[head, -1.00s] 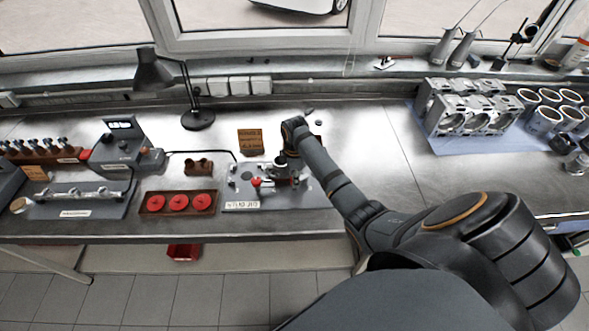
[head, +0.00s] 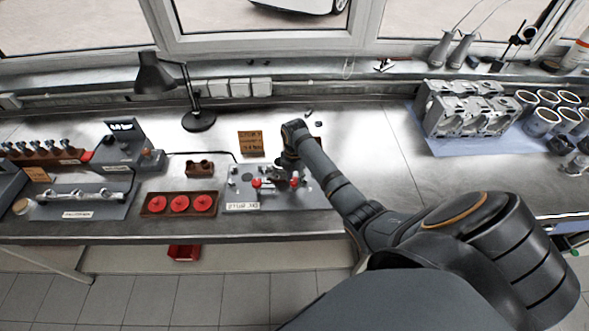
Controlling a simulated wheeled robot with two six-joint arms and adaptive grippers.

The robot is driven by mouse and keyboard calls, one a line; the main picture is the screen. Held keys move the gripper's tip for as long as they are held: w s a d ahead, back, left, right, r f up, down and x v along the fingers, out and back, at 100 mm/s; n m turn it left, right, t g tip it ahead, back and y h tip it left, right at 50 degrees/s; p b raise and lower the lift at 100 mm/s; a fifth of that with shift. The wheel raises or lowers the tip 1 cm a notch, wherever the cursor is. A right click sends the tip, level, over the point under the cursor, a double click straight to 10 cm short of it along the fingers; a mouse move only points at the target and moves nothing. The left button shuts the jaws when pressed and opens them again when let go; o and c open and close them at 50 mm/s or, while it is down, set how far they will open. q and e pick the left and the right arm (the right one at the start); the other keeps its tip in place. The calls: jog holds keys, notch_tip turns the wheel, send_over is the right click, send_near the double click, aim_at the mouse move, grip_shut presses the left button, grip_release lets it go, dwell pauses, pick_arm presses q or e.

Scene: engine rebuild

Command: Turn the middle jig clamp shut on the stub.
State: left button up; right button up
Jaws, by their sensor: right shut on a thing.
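The jig (head: 240,193) is a grey plate with a white label on its front edge, near the middle of the bench. Small dark posts and red-tipped clamps stand on it. One red tip (head: 257,183) shows left of my right gripper and another (head: 294,182) shows right of it. My right gripper (head: 281,178) points down over the jig's middle and is shut on what appears to be the middle jig clamp. The gripper and wrist hide most of that clamp. The stub cannot be made out. My left gripper is out of view.
A brown tray (head: 148,211) with red discs lies left of the jig, and a small brown block (head: 200,169) behind it. A brown sign (head: 250,155) stands behind the jig. A desk lamp (head: 197,121) is farther back. The bench right of my arm is clear up to the engine block (head: 470,113).

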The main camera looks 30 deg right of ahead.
aim_at(295, 180)
jog(key=shift+w+d+r+n, duration=0.1)
jog(key=shift+w+r+n, duration=0.1)
jog(key=shift+n, duration=0.4)
jog(key=o, duration=1.2)
jog(key=shift+s+f, duration=0.1)
jog(key=shift+c, duration=0.2)
notch_tip(295, 180, up, 12)
